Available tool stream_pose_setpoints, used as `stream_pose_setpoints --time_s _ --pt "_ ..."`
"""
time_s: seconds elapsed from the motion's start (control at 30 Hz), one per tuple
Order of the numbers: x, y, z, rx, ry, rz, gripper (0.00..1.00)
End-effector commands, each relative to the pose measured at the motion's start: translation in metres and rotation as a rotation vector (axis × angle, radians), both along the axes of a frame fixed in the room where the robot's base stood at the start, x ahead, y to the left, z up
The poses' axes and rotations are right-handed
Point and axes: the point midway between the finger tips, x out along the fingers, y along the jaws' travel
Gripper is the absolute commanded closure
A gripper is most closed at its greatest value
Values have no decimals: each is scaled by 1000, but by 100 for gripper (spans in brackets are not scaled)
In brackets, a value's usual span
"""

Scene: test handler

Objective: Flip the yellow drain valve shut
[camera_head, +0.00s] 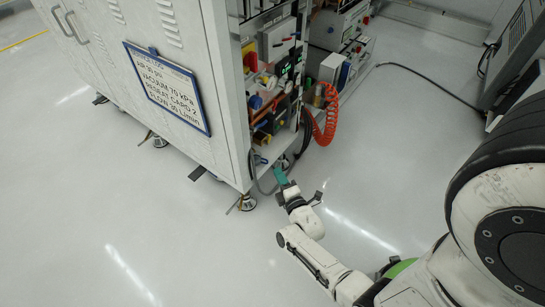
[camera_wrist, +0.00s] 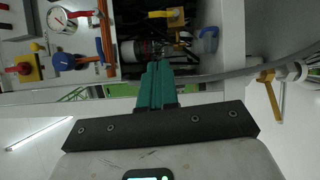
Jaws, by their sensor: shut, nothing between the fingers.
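In the wrist view, a yellow lever (camera_wrist: 268,88) hangs beside a pale fitting at the right. A second yellow handle (camera_wrist: 166,13) lies crosswise at the top, inside the cabinet opening. I cannot tell for certain which one is the drain valve. My gripper (camera_wrist: 158,72) has its teal fingers together and empty, pointing at the lower edge of the opening. It is apart from the right lever and appears short of the top handle. In the head view my gripper (camera_head: 279,175) is low at the cabinet's front corner; the valve is not clear there.
The white cabinet (camera_head: 185,60) bears a sign (camera_head: 167,88) and stands on feet. A grey hose (camera_wrist: 235,72) runs right of my fingers. A gauge (camera_wrist: 62,20), a blue handle (camera_wrist: 72,62) and a red knob (camera_wrist: 24,68) are at left. A red coiled hose (camera_head: 328,115) hangs behind.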

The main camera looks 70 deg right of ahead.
Motion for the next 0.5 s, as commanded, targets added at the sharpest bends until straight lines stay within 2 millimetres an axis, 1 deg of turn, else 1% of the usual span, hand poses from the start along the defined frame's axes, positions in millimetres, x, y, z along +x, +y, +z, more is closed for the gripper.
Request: stream_pose_setpoints --time_s 0.03,0.17,0.5 --pt "-7 -5 -12 -43 5 -29 100" --pt "-18 -11 -13 -113 11 -75 100" --pt "-20 -11 -11 -127 12 -82 100"
